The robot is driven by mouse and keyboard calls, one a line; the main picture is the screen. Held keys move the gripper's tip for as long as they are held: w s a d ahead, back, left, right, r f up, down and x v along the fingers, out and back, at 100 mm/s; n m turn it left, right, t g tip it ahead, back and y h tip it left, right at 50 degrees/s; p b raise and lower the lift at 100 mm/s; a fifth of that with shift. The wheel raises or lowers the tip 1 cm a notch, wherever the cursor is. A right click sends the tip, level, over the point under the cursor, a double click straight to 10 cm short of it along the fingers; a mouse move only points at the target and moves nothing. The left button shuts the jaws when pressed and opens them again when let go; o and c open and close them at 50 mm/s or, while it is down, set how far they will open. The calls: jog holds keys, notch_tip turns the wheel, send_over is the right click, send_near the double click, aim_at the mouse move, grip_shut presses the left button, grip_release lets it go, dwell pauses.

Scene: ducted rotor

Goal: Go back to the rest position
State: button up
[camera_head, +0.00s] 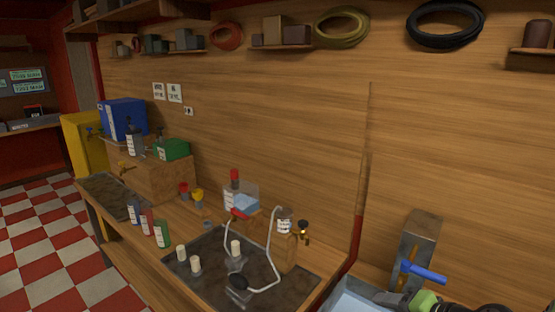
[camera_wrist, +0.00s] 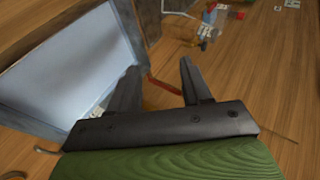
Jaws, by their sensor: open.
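My gripper (camera_wrist: 160,88) shows in the wrist view with its two dark fingers apart and nothing between them. A green part of my arm fills the bottom of that view. In the head view a piece of my arm with a green section (camera_head: 424,301) shows at the lower right corner. The gripper's fingers cannot be made out there. A pale blue-white tray or basin (camera_head: 352,300) lies at the bottom right of the head view. A similar pale panel (camera_wrist: 70,62) fills the left of the wrist view, beside the left finger.
A grey block-like stand (camera_head: 418,240) with a blue handle (camera_head: 424,272) stands near my arm. A long pole (camera_head: 362,185) leans on the wooden wall. The bench holds bottles (camera_head: 162,233), a white bent tube (camera_head: 275,250) and a blue box (camera_head: 123,119). Checkered floor (camera_head: 50,240) is open at left.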

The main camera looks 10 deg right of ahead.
jog(key=s+a+r+n+g+h, duration=0.1)
jog(key=s+a+n+g, duration=0.15)
jog(key=a, duration=0.45)
jog(key=s+a+r+n+g, duration=0.1)
jog(key=a+n+g, duration=0.1)
jog(key=a+n, duration=0.3)
jog(key=s+a+r+n+h, duration=0.2)
jog(key=s+a, duration=0.4)
jog(key=s, duration=0.5)
jog(key=shift+s+r+n+h, duration=0.35)
jog(key=shift+r+n, duration=0.2)
jog(key=shift+n, duration=0.6)
jog(key=shift+a, duration=0.15)
